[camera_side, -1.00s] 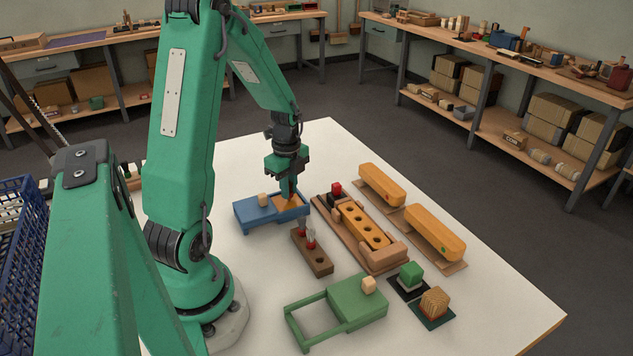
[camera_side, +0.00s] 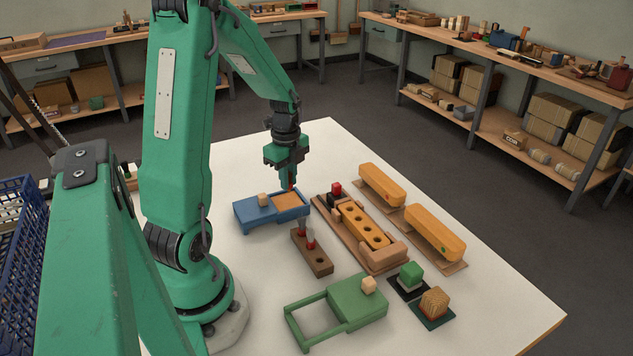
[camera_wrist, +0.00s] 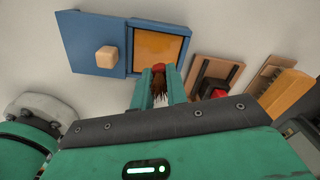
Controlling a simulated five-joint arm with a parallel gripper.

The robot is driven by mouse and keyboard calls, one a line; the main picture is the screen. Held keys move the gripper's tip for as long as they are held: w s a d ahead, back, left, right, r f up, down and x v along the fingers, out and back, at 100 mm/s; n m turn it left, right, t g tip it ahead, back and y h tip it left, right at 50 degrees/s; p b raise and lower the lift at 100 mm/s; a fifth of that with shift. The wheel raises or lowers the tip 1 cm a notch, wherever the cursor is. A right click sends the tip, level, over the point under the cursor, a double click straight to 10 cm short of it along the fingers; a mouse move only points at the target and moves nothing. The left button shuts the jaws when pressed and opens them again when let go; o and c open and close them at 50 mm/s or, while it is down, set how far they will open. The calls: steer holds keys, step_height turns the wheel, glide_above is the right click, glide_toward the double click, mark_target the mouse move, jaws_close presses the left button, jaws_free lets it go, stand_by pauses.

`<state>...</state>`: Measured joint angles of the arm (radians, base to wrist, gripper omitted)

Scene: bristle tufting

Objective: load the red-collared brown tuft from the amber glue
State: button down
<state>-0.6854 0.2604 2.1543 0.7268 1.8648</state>
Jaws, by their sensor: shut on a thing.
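My gripper (camera_side: 291,183) is shut on the brown tuft (camera_wrist: 160,84), which has a red collar (camera_wrist: 157,69) showing between the fingers in the wrist view. In the side view the gripper hangs over the right edge of the blue glue tray (camera_side: 244,218), and only a bit of red shows at its tips. The amber glue (camera_side: 287,200) lies in the tray's open compartment; it also shows in the wrist view (camera_wrist: 158,45). The tuft seems to be above the tray, but its exact height is unclear. The blue lid with a pale knob (camera_side: 263,199) is slid to the left.
An orange block with several holes (camera_side: 362,226) sits in a wooden fixture to the right. A brown rack (camera_side: 312,254) stands in front of the blue tray. A green tray (camera_side: 357,303), two orange brush backs (camera_side: 434,232) and small blocks (camera_side: 411,274) lie nearby.

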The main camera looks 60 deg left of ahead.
steer(key=shift+r, duration=2.1)
steer(key=w+d+r+n, duration=0.2)
steer(key=w+d+n, duration=0.2)
steer(key=d, duration=0.3)
steer(key=w+d+r+n, duration=0.3)
steer(key=w+d+n, duration=0.1)
steer(key=d, duration=0.4)
steer(key=w+d+r+n, duration=0.2)
steer(key=w+d+n, duration=0.2)
steer(key=d, duration=0.4)
steer(key=shift+w+r+n, duration=0.15)
steer(key=shift+r+n, duration=0.2)
steer(key=shift+n, duration=0.45)
